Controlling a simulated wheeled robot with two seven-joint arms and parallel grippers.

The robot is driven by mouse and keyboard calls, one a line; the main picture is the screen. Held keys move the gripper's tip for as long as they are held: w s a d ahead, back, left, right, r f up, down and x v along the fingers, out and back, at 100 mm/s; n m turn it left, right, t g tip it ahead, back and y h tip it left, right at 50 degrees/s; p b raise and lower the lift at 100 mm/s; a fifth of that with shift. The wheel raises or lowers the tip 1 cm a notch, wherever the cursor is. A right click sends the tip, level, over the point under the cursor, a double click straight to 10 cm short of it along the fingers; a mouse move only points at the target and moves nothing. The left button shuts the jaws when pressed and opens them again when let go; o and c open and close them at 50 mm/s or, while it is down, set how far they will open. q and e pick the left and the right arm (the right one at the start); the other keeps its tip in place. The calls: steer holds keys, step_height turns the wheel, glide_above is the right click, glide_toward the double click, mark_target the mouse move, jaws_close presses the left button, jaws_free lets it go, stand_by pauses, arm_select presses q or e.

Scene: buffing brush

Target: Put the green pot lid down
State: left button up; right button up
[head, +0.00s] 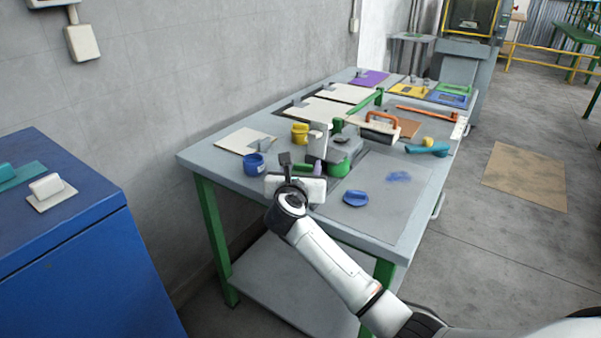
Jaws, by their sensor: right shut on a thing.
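My right gripper (294,172) is over the near left part of the grey workbench (228,168), seen from behind and above. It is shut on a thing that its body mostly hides. A green patch (303,169) shows just beyond the fingers and appears to be the green pot lid; its full outline and any gap to the bench cannot be seen. A green pot (340,168) stands just right of the gripper. A blue lid (355,198) lies on the bench to the right. My left gripper is not in view.
A blue pot (254,165) and a yellow pot (300,134) stand left of and behind the gripper. The bench's near right surface is mostly clear. A blue cabinet (70,240) stands left.

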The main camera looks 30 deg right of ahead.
steer(key=shift+f, duration=0.1)
steer(key=o, duration=1)
